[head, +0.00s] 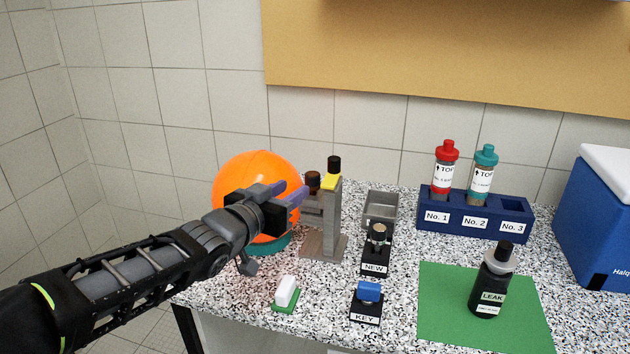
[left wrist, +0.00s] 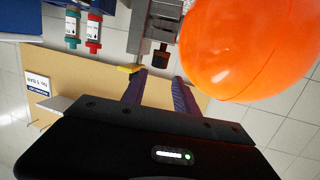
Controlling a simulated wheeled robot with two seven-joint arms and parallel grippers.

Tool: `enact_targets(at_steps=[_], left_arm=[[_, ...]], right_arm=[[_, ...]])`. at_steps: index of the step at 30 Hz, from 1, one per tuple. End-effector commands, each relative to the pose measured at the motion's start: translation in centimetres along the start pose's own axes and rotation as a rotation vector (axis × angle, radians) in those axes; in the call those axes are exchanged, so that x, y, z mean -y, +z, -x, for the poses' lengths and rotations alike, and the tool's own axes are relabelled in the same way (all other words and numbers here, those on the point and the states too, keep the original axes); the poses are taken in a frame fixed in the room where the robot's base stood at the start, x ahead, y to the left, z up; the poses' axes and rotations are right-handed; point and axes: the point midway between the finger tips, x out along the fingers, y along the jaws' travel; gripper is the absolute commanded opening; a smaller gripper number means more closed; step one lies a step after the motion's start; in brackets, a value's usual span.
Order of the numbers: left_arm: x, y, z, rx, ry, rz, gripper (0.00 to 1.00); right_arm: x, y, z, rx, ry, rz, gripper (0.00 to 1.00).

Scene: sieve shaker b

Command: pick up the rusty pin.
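The rusty pin (head: 313,180) has a dark brown round head and sits in the grey stand (head: 322,245), beside a taller post with a black-and-yellow top (head: 333,172). In the left wrist view the brown pin head (left wrist: 160,55) lies just beyond and between the fingertips. My left gripper (head: 294,190) is open, its two purple fingers pointing at the pin from the left. The left wrist view shows the gap between the fingers (left wrist: 160,80) empty. The pin's lower part is hidden. My right gripper is not in view.
A large orange ball (head: 245,180) is close behind the left gripper. On the speckled counter are a NEW holder (head: 375,262), a KEY holder (head: 366,313), a grey tray (head: 381,205), a blue rack (head: 455,225), a LEAK bottle (head: 490,290) on a green mat (head: 440,325) and a blue cooler (head: 595,235).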

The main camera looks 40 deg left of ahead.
Motion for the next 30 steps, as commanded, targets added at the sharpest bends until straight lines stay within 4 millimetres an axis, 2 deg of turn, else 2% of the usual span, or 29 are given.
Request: enact_targets(at_steps=[8, 16, 26, 30], left_arm=[[-0.1, 0.0, -0.1, 0.000, 0.001, 0.001, 0.35], [-0.1, 0.1, -2.4, 0.001, 0.001, 0.000, 0.35], [-0.1, 0.0, -2.7, -0.001, 0.001, 0.001, 0.35], [-0.1, 0.0, -3.5, 0.003, 0.000, 0.001, 0.35]], right_arm=[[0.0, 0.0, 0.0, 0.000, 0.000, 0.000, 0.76], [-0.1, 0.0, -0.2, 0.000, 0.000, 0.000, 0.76], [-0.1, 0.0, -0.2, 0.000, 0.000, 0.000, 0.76], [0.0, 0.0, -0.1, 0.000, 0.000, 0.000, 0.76]])
